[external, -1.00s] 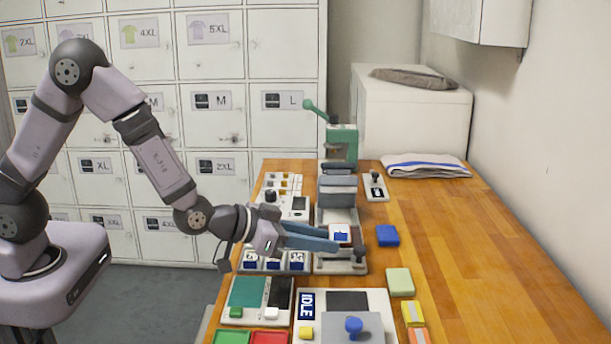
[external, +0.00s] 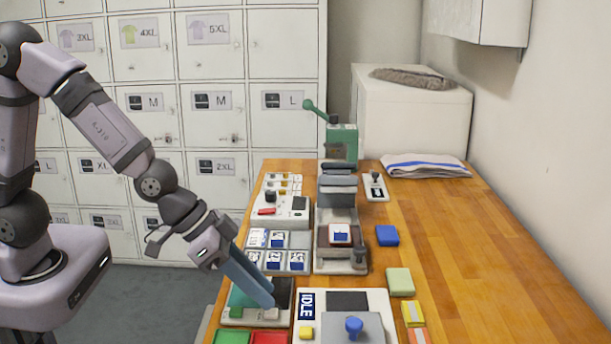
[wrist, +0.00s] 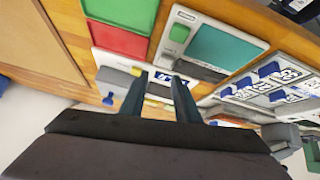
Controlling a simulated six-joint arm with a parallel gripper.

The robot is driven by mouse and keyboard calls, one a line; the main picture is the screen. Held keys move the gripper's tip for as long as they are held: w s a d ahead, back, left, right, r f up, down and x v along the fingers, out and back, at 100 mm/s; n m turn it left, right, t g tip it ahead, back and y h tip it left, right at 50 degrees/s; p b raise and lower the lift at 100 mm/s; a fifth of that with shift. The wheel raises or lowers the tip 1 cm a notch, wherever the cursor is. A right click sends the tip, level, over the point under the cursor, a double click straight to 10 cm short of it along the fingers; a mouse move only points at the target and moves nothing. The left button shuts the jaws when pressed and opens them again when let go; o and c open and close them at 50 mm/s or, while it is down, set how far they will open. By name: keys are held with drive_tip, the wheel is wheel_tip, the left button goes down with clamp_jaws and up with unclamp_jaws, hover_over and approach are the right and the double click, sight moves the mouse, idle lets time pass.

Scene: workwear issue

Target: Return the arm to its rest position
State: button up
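My gripper (external: 266,298) is at the front left of the bench, pointing down and right. Its fingertips are over the device with the teal screen (external: 246,291). In the wrist view my gripper (wrist: 160,82) has its two fingers apart with nothing between them, so it is open and empty.
Wooden bench (external: 470,260) has free room on its right. Near the gripper are the IDLE-marked device (external: 372,300), a green tray (external: 231,337), a red tray (external: 269,337) and a tile rack (external: 277,250). A green-handled press (external: 342,140) stands behind; lockers (external: 280,50) line the back.

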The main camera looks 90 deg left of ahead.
drive_tip(key=s+g, duration=0.1)
drive_tip(key=s, duration=0.1)
drive_tip(key=s+d, duration=0.1)
drive_tip(key=s, duration=0.2)
drive_tip(key=s+d+m+g, duration=0.1)
drive_tip(key=s, duration=0.1)
drive_tip(key=shift+s+f+g+h, duration=0.3)
drive_tip(key=s+a+f+g+p, duration=0.15)
drive_tip(key=s+g, duration=0.25)
drive_tip(key=s, duration=0.9)
wheel_tip(320, 180, up, 15)
drive_tip(key=s+m+g+p, duration=0.1)
drive_tip(key=p, duration=1.4)
drive_tip(key=shift+a, duration=0.25)
drive_tip(key=shift+f, duration=0.2)
wheel_tip(320, 180, down, 5)
drive_tip(key=b, duration=0.5)
